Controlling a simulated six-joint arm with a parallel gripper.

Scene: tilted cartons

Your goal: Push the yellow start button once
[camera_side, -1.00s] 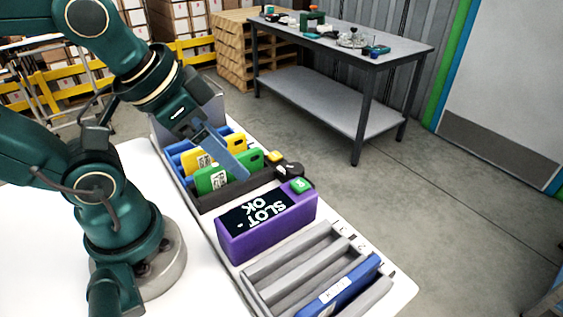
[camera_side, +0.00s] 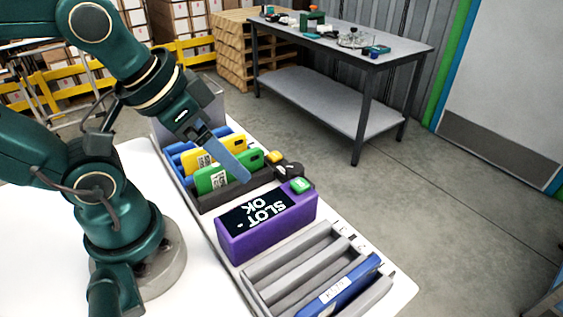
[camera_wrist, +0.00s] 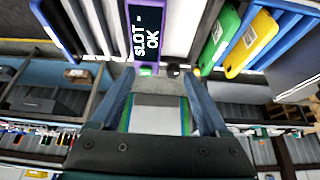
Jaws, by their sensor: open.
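The small yellow button (camera_side: 274,156) sits at the far right end of the dark strip beside the card slots in the side view. A black knob-like part (camera_side: 289,170) is next to it. My gripper (camera_side: 245,178) hangs above the dark strip, to the left of the button and apart from it. In the wrist view my gripper (camera_wrist: 160,92) has its two fingers wide apart with nothing between them. The purple box (camera_side: 270,228) reads "SLOT OK" and has a green button (camera_side: 301,186) on top.
Green (camera_side: 212,181) and yellow (camera_side: 235,143) cartons stand tilted in the rack behind my gripper. A grey slotted tray (camera_side: 300,250) with a blue carton (camera_side: 340,288) is in front of the purple box. A grey workbench (camera_side: 340,45) stands farther back.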

